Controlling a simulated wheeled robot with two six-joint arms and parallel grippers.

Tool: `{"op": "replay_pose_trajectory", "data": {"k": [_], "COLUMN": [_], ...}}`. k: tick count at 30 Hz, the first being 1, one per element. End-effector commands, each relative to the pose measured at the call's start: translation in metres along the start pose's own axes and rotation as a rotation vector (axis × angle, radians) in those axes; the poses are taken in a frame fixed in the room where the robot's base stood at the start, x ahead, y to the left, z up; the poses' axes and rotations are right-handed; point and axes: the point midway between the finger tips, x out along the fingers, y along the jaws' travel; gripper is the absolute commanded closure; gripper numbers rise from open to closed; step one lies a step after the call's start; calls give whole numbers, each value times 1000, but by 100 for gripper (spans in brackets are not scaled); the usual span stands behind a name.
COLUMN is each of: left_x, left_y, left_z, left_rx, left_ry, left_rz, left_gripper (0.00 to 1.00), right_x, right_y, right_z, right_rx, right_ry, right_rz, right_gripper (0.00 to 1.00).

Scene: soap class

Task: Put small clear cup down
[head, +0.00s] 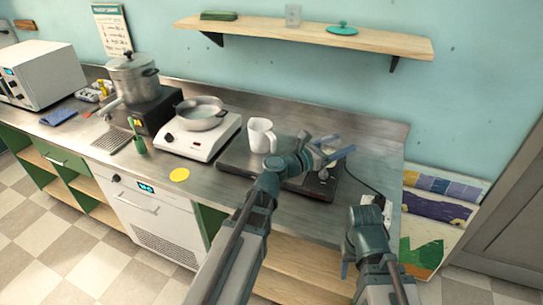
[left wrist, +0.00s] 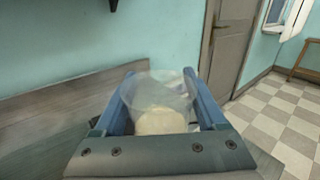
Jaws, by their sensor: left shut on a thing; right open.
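The small clear cup (left wrist: 158,98) is see-through with a pale, cream-coloured patch at its bottom. In the left wrist view it sits between the two blue fingers of my left gripper (left wrist: 160,100), which is shut on it. In the head view my left gripper (head: 332,155) is over the right part of a dark flat appliance (head: 232,166) on the counter; the cup is hard to make out there. I cannot tell whether the cup touches a surface. My right gripper (head: 348,264) is open, low in front of the counter's right end.
Further left are a white hotplate (head: 196,141) with a pan (head: 201,114) and a steel pot (head: 137,78). A wooden shelf (head: 390,42) holds a clear glass (head: 293,15) and a teal lid (head: 342,29).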

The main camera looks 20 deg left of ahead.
Motion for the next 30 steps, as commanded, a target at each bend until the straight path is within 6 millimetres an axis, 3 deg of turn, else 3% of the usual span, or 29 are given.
{"op": "replay_pose_trajectory", "data": {"k": [1,6,12,18,25,30], "left_x": [5,4,-4,-11,-12,-12], "left_y": [27,102,166,193,197,198], "left_z": [-7,-16,-23,-25,-26,-40], "left_rx": [0,1,2,2,2,2], "left_ry": [-3,-12,-20,-24,-24,-24], "left_rz": [42,184,307,363,371,370], "left_gripper": [92,92,92,92,92,92], "right_x": [9,23,34,37,39,52], "right_y": [-1,-2,-3,-4,-4,-5], "right_z": [0,-1,-2,-2,-2,-3], "right_rx": [0,0,0,0,0,0], "right_ry": [0,0,0,0,0,0], "right_rz": [0,0,0,0,0,0], "right_gripper": [50,50,50,50,50,50]}}
